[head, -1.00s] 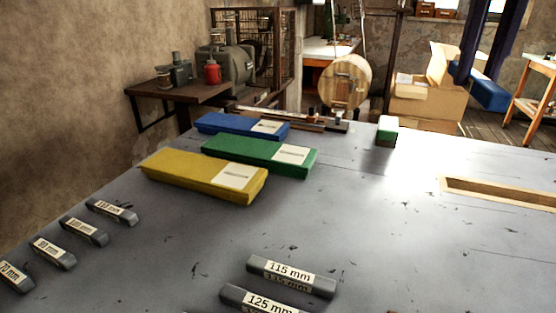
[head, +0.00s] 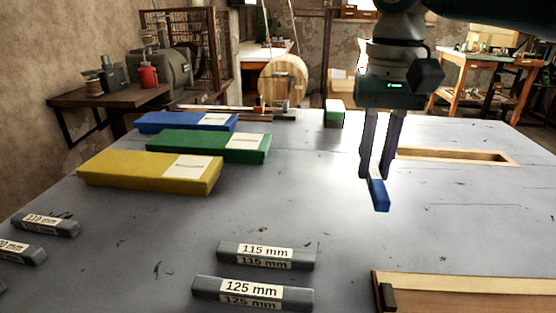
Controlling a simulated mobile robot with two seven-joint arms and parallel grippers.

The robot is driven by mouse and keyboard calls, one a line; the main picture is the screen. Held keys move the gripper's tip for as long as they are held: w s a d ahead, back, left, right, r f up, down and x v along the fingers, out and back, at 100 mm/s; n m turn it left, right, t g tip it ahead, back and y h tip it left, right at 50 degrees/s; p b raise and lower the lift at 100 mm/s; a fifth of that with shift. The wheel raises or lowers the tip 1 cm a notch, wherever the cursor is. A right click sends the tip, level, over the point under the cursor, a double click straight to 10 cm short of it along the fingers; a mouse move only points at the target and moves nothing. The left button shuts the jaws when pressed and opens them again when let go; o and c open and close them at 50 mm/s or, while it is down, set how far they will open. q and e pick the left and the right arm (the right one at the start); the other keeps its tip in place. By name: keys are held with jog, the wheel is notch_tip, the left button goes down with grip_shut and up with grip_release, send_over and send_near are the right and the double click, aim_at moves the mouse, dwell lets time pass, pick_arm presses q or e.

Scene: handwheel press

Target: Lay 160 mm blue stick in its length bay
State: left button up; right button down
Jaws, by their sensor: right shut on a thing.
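My right gripper (head: 379,174) hangs at right of centre in the head view, its two dark fingers pointing down. It is shut on a blue stick (head: 379,195), whose near end sticks out below the fingers; the rest is largely hidden by them. The stick appears above the grey table (head: 345,235); I cannot tell its exact height. No length mark can be read on it. Grey length blocks read 115 mm (head: 265,252) and 125 mm (head: 250,290). No 160 mm mark is in view. My left gripper is not in view.
Blue (head: 180,122), green (head: 200,143) and yellow (head: 130,172) boxes with white labels lie at left. A shallow wooden tray (head: 460,152) lies behind the gripper at right. A wooden frame (head: 470,283) fills the lower right corner. The table's middle is clear.

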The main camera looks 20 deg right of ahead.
aim_at(374, 169)
jog(key=shift+f+b, duration=0.35)
jog(key=shift+f, duration=1.7)
jog(key=shift+f, duration=0.15)
jog(key=c, duration=0.8)
grip_release()
